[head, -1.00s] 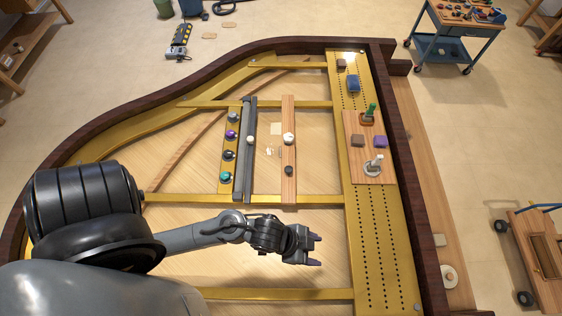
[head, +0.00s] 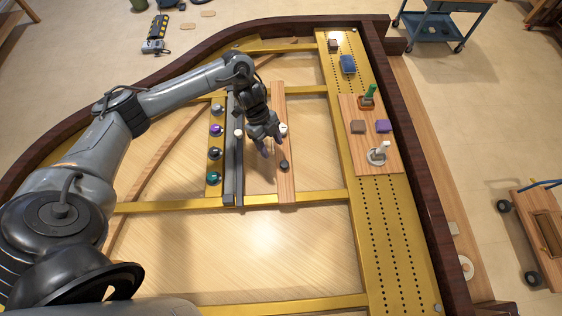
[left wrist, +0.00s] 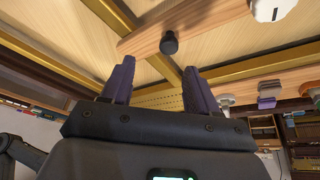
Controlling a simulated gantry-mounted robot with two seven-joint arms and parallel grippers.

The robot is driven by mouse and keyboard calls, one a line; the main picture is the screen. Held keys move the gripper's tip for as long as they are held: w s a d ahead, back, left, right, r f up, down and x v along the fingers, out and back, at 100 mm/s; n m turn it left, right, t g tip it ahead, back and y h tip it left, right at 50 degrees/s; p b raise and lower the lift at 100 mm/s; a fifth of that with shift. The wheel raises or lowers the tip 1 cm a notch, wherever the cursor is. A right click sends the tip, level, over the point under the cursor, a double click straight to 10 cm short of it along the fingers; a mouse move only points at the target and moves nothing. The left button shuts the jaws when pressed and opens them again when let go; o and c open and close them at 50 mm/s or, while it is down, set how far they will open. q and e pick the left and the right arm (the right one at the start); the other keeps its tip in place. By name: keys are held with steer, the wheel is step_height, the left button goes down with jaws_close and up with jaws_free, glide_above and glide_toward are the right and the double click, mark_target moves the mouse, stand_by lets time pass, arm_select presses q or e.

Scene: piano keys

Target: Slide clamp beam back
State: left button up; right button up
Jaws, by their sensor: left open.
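A long dark grey beam (head: 233,170) with a white knob (head: 238,133) lies across the brass struts inside the piano. To its right is a parallel wooden beam (head: 287,187) with a white knob, partly hidden by my gripper, and a black knob (head: 284,164). I cannot tell which one is the clamp beam. My left gripper (head: 272,147) is open and empty, over the gap and the wooden beam's white knob. In the left wrist view, its purple fingers (left wrist: 158,75) are spread, with the wooden beam (left wrist: 195,22) and black knob (left wrist: 169,43) beyond. My right gripper is not in view.
A brass strip (head: 215,164) with several coloured knobs lies left of the grey beam. A wooden board (head: 364,162) with blocks and a green-handled tool sits on the perforated brass plate (head: 385,240). The soundboard in front (head: 220,240) is clear.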

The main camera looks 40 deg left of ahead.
mark_target(284, 164)
arm_select(q)
steer(key=x, duration=0.3)
steer(key=w+x, duration=0.1)
steer(key=x, duration=0.5)
steer(key=shift+w+d+f+p, duration=0.2)
steer(key=shift+d+f+p, duration=0.1)
steer(key=shift+d, duration=0.1)
steer(key=shift+c, duration=0.4)
jaws_close()
